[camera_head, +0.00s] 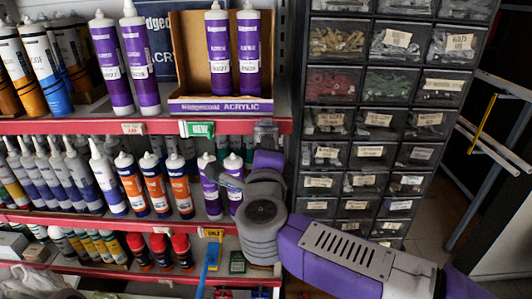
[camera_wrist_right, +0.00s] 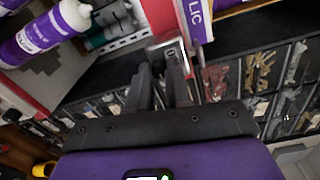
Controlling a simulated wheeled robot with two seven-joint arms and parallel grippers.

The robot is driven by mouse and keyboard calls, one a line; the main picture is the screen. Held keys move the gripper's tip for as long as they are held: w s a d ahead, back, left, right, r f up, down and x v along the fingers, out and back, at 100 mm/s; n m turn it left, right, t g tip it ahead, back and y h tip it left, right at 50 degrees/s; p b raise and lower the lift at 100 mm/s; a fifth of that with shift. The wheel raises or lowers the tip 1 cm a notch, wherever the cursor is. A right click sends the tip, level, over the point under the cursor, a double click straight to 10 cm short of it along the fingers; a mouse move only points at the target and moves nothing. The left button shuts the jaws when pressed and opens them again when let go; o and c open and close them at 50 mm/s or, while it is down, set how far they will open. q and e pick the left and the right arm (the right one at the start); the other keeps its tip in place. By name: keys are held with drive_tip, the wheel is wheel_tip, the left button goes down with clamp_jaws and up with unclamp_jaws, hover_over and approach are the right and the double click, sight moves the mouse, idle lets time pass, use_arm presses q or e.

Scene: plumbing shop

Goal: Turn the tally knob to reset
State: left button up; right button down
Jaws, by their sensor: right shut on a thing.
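The tally counter (camera_head: 265,129) is a small grey device at the right end of the red upper shelf edge. In the right wrist view it shows as a metallic frame with a dark inside (camera_wrist_right: 170,46), just beyond my fingertips. My right gripper (camera_head: 264,148) reaches up to it from below and right; in the wrist view its two dark fingers (camera_wrist_right: 162,74) are close together at the counter's side. They are shut on the tally knob, which is mostly hidden between them. My left gripper is not in view.
The red upper shelf (camera_head: 60,127) holds purple and orange cartridges and a boxed acrylic display (camera_head: 222,107). More tubes stand on the shelves below. A dark cabinet of small drawers (camera_head: 375,120) stands close to the right of my gripper. Open floor shows at far right.

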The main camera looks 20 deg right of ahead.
idle(0.3)
drive_tip(key=c, duration=1.1)
unclamp_jaws()
drive_tip(key=shift+o, duration=0.2)
drive_tip(key=shift+s, duration=0.15)
drive_tip(key=v, duration=0.7)
drive_tip(key=shift+s, duration=0.2)
drive_tip(key=shift+a, duration=0.1)
